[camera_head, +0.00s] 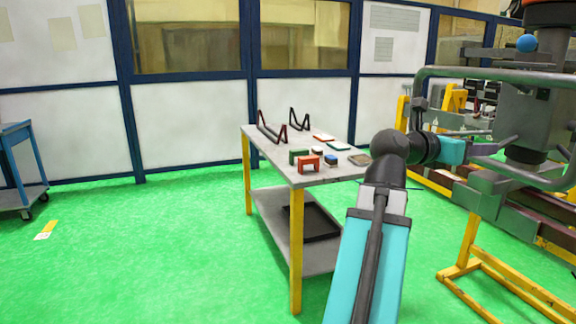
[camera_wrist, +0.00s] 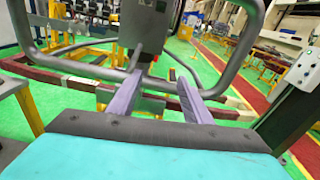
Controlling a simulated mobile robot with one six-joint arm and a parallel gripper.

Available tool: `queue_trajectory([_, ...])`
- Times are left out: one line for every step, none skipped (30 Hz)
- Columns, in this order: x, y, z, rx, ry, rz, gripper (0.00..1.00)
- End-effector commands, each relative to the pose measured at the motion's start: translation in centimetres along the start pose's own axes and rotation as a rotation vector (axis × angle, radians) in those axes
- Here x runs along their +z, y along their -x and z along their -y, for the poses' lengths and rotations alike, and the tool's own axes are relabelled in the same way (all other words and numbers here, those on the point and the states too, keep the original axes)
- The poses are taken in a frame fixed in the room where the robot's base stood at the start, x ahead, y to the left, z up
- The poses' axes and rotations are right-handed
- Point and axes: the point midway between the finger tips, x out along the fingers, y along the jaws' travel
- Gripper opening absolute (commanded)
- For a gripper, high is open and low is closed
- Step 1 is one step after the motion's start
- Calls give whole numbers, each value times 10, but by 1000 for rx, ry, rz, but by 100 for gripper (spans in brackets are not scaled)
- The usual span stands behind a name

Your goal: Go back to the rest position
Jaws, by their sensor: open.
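My gripper shows in the wrist view as two purple-grey fingers (camera_wrist: 158,98), spread apart with nothing between them. The fingers point toward a grey machine with a curved tube frame (camera_wrist: 60,52). In the head view my arm, in teal and dark grey, rises from the bottom and bends right toward the same machine (camera_head: 530,110). The gripper's fingertips are hidden or too small to make out in the head view. Whether the fingers touch the machine cannot be told.
A grey-topped table (camera_head: 262,147) with yellow legs stands left of my arm. It holds a green block (camera_head: 299,155), a red block (camera_head: 309,164) and dark racks (camera_head: 271,132). A black tray (camera_head: 311,222) lies on its lower shelf. A blue cart (camera_head: 16,165) stands far left.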

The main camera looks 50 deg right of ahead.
Motion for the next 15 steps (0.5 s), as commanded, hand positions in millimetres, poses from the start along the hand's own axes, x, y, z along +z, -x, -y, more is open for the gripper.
queue_trajectory([-6,4,-23,31,22,-14,45])
queue_trajectory([-12,6,-35,46,33,-22,45])
queue_trajectory([-19,10,-50,67,48,-31,45])
queue_trajectory([-25,13,-62,81,60,-39,45])
queue_trajectory([-30,16,-73,97,71,-46,45])
queue_trajectory([-38,20,-87,116,86,-56,45])
queue_trajectory([-44,24,-98,132,97,-63,45])
queue_trajectory([-50,27,-109,147,109,-70,45])
queue_trajectory([-58,33,-123,168,123,-80,45])
queue_trajectory([-65,37,-133,182,135,-87,45])
queue_trajectory([-72,42,-144,198,146,-95,45])
queue_trajectory([-80,48,-157,218,161,-105,45])
queue_trajectory([-88,53,-167,233,172,-113,45])
queue_trajectory([-94,58,-176,248,183,-121,45])
queue_trajectory([-104,65,-189,269,198,-132,45])
